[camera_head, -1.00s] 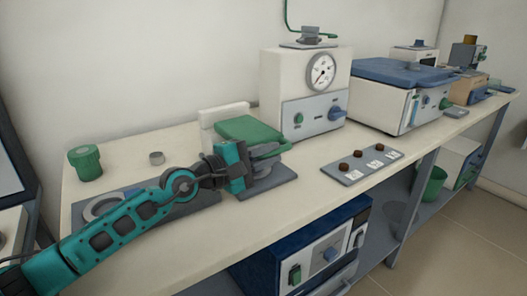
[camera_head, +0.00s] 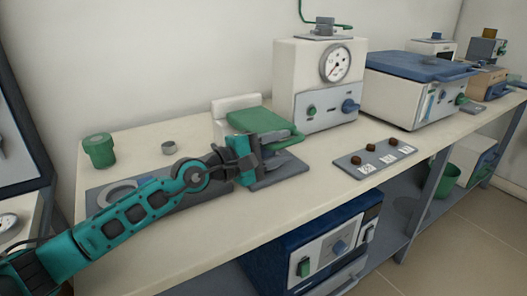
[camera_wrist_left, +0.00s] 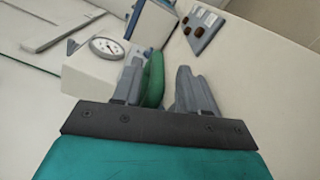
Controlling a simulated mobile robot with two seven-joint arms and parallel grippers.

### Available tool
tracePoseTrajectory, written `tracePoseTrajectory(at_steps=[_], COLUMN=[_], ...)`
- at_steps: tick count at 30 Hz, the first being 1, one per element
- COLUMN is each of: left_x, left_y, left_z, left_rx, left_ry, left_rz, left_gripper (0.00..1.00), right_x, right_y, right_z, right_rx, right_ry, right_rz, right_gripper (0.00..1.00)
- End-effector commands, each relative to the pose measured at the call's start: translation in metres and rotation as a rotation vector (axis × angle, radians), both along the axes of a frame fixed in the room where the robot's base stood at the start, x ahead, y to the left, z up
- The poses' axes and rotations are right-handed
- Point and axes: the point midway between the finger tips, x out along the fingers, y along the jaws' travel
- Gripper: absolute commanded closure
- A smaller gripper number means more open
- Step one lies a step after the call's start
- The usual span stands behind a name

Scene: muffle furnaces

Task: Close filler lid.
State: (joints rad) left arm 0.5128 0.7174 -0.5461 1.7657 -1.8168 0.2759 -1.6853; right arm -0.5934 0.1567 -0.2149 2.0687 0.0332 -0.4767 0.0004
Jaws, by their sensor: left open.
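A green lid (camera_head: 258,120) lies roughly flat in front of a white upright block, above a dark grey base plate (camera_head: 280,172); I take it for the filler lid. A green rim or loop (camera_head: 292,143) shows at its right front. My left gripper (camera_head: 283,137) is at the lid's front edge, its jaws open. In the left wrist view, the green part (camera_wrist_left: 153,78) shows between and beyond the two grey fingers of the left gripper (camera_wrist_left: 163,85); contact cannot be told. The gripper hides the lid's front. My right gripper is out of view.
A white unit with a dial (camera_head: 315,85) stands close to the right of the lid. A button plate (camera_head: 375,158) lies at the bench's front edge.

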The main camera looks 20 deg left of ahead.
Motion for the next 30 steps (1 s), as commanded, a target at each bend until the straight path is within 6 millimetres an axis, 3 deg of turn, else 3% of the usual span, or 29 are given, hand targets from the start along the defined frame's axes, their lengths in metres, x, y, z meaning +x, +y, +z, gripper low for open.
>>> tracePoseTrajectory(at_steps=[9,18,30], left_x=[-0.039,-0.079,-0.099], left_y=[0.031,0.062,0.078], left_z=[-0.004,-0.007,-0.002], left_rx=[0.006,0.007,0.001], left_ry=[0.004,0.004,0.001], left_rz=[0.0,0.0,-0.001], left_gripper=[0.58,0.58,0.58], right_x=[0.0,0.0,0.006], right_y=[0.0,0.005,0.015], right_z=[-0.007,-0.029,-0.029], right_rx=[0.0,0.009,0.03], right_ry=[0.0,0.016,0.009], right_rz=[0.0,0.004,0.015], right_gripper=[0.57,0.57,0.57])
